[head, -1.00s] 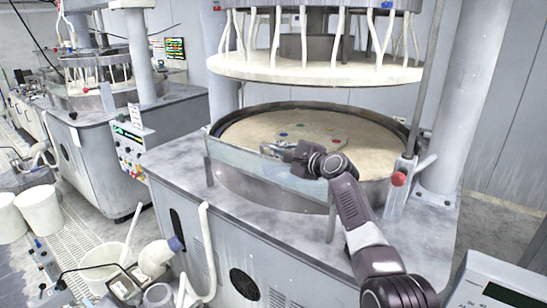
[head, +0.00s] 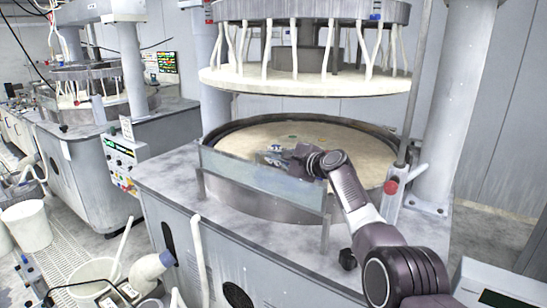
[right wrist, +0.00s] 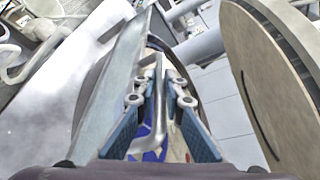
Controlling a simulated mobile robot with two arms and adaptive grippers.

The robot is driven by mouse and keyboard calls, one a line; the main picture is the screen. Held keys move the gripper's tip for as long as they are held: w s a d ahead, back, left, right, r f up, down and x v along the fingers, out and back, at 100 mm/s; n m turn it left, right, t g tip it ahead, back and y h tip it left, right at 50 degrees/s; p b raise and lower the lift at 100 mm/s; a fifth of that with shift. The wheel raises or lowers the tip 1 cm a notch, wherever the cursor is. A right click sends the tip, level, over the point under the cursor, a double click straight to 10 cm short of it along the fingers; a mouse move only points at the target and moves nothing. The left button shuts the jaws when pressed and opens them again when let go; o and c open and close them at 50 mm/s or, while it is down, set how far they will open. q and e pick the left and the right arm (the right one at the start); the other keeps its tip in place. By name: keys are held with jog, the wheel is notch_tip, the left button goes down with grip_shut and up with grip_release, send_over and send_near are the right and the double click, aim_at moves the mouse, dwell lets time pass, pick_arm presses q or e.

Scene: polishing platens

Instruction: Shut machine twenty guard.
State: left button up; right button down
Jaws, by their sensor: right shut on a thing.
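The guard (head: 250,178) is a clear, bluish panel at the front rim of the round polishing platen (head: 345,137) in the head view. It stands roughly upright between two short posts. My right gripper (head: 283,160) is at the panel's upper edge, on the platen side. In the right wrist view its blue fingers (right wrist: 158,100) are shut on a bent metal handle bar (right wrist: 152,132). The guard panel (right wrist: 112,75) runs along the left of the fingers there. No number twenty is readable on the machine. My left gripper is not in view.
The upper plate (head: 310,80) with white hoses hangs above the platen, leaving a gap. A red knob (head: 391,187) stands at the right of the rim. A second machine (head: 90,160) is at left; buckets (head: 27,225) and a hose stand on the floor.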

jog(key=shift+w+d+r, duration=0.1)
jog(key=shift+d, duration=0.1)
jog(key=c, duration=2)
grip_release()
jog(key=shift+w, duration=0.15)
jog(key=shift+s+d, duration=0.55)
jog(key=shift+s, duration=0.05)
jog(key=shift+v, duration=5.2)
